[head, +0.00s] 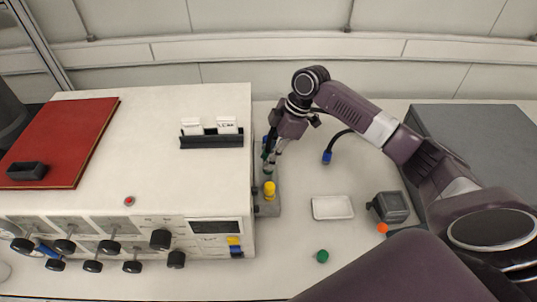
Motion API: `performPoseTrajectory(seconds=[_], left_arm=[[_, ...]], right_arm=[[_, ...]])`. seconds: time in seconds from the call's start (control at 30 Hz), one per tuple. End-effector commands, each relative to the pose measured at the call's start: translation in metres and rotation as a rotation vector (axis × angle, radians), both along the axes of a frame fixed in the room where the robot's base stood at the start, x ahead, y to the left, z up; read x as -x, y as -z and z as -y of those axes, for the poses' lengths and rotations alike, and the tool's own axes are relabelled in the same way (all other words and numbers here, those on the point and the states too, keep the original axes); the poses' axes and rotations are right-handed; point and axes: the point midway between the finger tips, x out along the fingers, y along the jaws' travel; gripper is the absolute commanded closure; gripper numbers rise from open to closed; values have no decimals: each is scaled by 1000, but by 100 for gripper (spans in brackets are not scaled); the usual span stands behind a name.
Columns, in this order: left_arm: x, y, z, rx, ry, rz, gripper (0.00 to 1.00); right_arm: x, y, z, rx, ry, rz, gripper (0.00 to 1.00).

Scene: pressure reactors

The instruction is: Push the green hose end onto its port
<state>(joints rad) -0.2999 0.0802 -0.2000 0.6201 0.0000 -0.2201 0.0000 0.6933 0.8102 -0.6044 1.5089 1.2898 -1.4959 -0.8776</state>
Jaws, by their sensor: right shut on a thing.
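My right gripper (271,163) points down beside the right side of the white reactor cabinet, its fingers shut on a dark green piece (265,154) that looks like the green hose end. The fingers and arm hide most of it, and I cannot tell whether it touches a port. Below the fingers is a grey port block (268,208) along the cabinet side. A yellow hose end or cap (269,189) stands on that block, nearer than my gripper. The green port itself is not clear to see. My left gripper is not in view.
A blue hose end (327,157) on a black hose lies right of my gripper. A green cap (322,256), a white tray (332,207), a dark grey box (391,207) and an orange ball (382,228) are on the bench. The white cabinet (170,170) fills the left.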

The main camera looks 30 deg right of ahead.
Motion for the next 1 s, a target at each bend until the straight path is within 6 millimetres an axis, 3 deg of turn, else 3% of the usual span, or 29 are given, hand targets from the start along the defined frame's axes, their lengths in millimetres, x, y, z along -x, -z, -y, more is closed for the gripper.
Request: performPoseTrajectory(seconds=[0.87,0.9,1.0], left_arm=[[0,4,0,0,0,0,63],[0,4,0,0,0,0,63],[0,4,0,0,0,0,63]], right_arm=[[0,12,0,-1,-1,-2,100],[0,12,0,0,-1,-1,75],[0,12,0,0,0,-1,64]])
